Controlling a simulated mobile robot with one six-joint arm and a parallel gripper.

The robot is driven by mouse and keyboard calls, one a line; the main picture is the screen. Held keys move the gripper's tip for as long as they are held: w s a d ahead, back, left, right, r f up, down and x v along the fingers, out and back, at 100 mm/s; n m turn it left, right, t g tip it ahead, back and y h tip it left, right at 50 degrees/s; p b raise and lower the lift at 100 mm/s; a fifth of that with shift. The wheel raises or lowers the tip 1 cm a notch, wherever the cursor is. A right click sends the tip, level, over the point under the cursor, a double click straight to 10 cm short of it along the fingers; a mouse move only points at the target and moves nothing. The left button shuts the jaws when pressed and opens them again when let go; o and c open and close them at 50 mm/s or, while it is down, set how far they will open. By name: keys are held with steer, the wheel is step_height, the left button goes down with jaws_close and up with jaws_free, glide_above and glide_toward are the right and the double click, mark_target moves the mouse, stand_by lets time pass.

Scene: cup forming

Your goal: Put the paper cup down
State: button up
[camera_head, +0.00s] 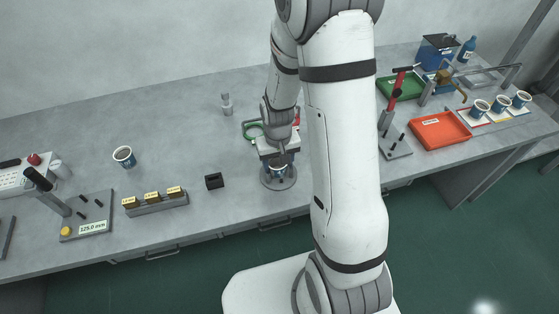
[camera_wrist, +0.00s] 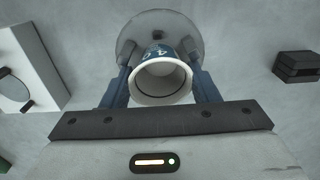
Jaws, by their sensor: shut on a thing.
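My gripper (camera_head: 278,160) is shut on a white and blue paper cup (camera_head: 279,171), with one finger on each side of it. I cannot tell whether the cup touches the disc. My gripper and arm partly hide the cup in the head view.
A small black block (camera_head: 214,181) stands left of the disc. Further left are a grey holder with yellow-topped blocks (camera_head: 157,204) and another cup (camera_head: 124,156). A lever stand (camera_head: 396,148), an orange tray (camera_head: 440,131) and a green tray (camera_head: 402,86) are to the right.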

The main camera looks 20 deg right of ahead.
steer(key=o, duration=1)
steer(key=shift+r, duration=0.1)
step_height(320, 180, up, 12)
steer(key=shift+s+d+r+t, duration=0.1)
steer(key=shift+s+r+t, duration=0.4)
steer(key=shift+s+r, duration=1.7)
steer(key=shift+s+d+r+t, duration=0.1)
steer(key=shift+s+r+t, duration=0.4)
steer(key=shift+s+r, duration=1.65)
steer(key=shift+s+r+t, duration=0.5)
steer(key=shift+s+r, duration=1.05)
steer(key=shift+s, duration=1.25)
